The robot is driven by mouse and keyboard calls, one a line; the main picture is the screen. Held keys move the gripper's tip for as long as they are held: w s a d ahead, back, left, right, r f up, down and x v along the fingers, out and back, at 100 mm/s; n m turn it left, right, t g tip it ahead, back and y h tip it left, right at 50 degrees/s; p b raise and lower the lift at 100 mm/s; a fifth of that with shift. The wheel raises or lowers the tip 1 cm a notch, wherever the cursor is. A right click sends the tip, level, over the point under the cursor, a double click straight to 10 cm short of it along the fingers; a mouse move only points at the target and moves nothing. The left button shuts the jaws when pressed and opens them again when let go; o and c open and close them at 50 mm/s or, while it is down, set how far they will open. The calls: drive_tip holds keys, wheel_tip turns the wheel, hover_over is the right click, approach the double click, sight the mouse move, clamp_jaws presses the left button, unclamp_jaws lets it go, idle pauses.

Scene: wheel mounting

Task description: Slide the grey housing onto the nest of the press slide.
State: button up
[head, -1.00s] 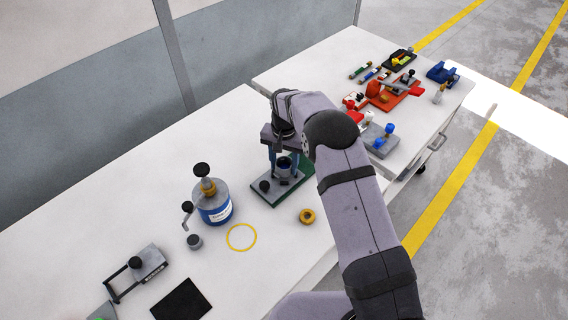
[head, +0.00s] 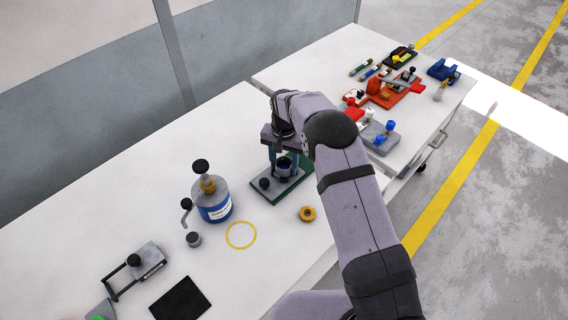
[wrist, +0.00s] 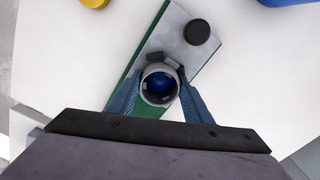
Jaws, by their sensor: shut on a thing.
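My gripper (wrist: 160,92) points down with its two blue fingers on either side of the grey housing, a short round ring (wrist: 146,90). My gripper also shows in the head view (head: 284,168). The housing is over the plate. Its underside is hidden, so I cannot tell whether it touches the nest.
A yellow ring-shaped part (head: 307,214) lies right of the slide. The back table (head: 345,50) holds several tools. White tabletop between is clear.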

drive_tip(key=shift+f, duration=0.1)
drive_tip(key=o, duration=1.3)
drive_tip(key=shift+s, duration=0.1)
drive_tip(key=shift+c, duration=0.2)
drive_tip(key=shift+r+b, duration=0.35)
drive_tip(key=shift+r, duration=0.1)
wheel_tip(320, 180, up, 6)
drive_tip(key=shift+r+b, duration=0.1)
drive_tip(key=shift+b, duration=0.7)
drive_tip(key=shift+r, duration=0.25)
